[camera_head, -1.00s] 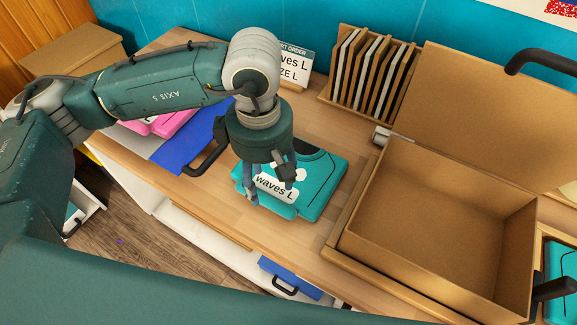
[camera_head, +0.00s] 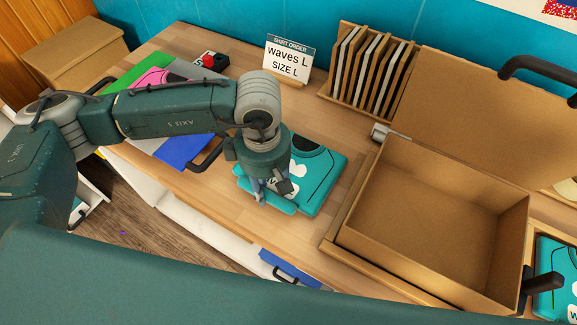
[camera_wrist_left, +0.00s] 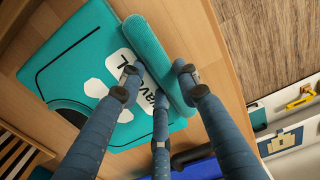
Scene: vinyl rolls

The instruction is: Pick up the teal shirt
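The teal shirt (camera_head: 322,177) lies folded flat on the wooden table, with a white "waves L" label. It also shows in the wrist view (camera_wrist_left: 72,45), where a thick ribbed teal roll (camera_wrist_left: 153,52) runs along its edge. My left gripper (camera_head: 270,190) is low over the shirt's left part and hides most of the label in the head view. In the wrist view its fingers (camera_wrist_left: 158,92) are spread, with two on the label side and one at the other side of the roll. I cannot tell whether they touch it. My right gripper is not in view.
An open cardboard box (camera_head: 435,225) stands right of the shirt. Behind are a "waves L, SIZE L" order sign (camera_head: 289,58) and a wooden rack (camera_head: 365,70). Blue (camera_head: 180,152), pink and green folded items lie left. Another teal shirt (camera_head: 555,265) is at far right.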

